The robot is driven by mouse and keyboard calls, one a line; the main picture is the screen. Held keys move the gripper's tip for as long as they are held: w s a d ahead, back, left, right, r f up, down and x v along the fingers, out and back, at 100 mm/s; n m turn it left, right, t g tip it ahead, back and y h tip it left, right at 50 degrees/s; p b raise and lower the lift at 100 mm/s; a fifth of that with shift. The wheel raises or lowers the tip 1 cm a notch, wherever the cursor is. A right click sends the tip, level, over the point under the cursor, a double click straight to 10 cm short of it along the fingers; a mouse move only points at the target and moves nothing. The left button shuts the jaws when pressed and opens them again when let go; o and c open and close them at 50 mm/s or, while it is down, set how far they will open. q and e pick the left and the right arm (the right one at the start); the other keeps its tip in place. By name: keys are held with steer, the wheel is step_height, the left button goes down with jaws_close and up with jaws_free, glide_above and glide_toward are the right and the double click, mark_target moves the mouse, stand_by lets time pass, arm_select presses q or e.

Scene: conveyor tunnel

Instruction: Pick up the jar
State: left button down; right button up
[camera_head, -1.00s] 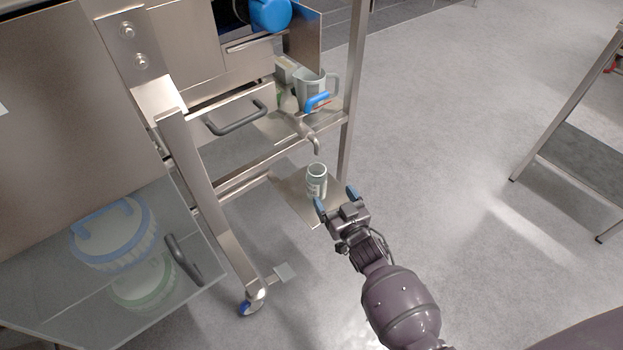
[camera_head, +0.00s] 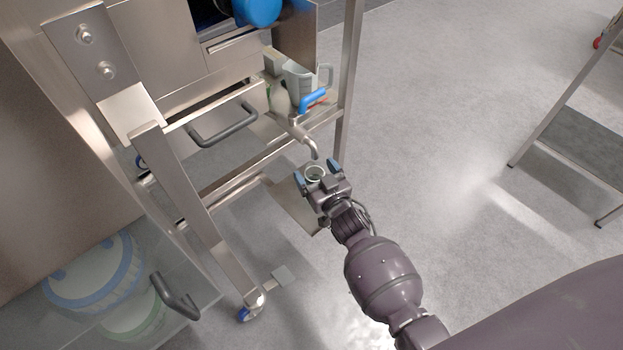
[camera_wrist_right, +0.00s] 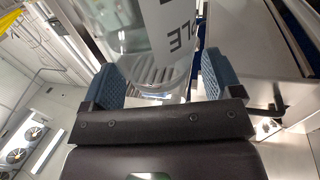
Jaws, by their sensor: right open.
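The jar (camera_head: 314,172) stands on a small metal shelf (camera_head: 291,205) below a tap (camera_head: 302,136). In the head view only its rim and upper part show, behind my right gripper (camera_head: 317,171). In the right wrist view the jar (camera_wrist_right: 135,35) is clear, with a white label bearing dark letters. The blue-padded fingers of my right gripper (camera_wrist_right: 160,80) are open, one on each side of the jar's lower part in that picture. I cannot tell whether the pads touch it. My left gripper is not in view.
A metal frame post (camera_head: 346,95) rises just beyond the gripper. Open floor (camera_head: 450,130) lies to the right.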

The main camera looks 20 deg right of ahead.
steer(key=shift+w+f, duration=0.1)
steer(key=shift+w, duration=0.35)
steer(key=shift+s, duration=0.1)
steer(key=shift+c, duration=0.8)
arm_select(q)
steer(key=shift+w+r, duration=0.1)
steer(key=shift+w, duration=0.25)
arm_select(e)
steer(key=c, duration=1.3)
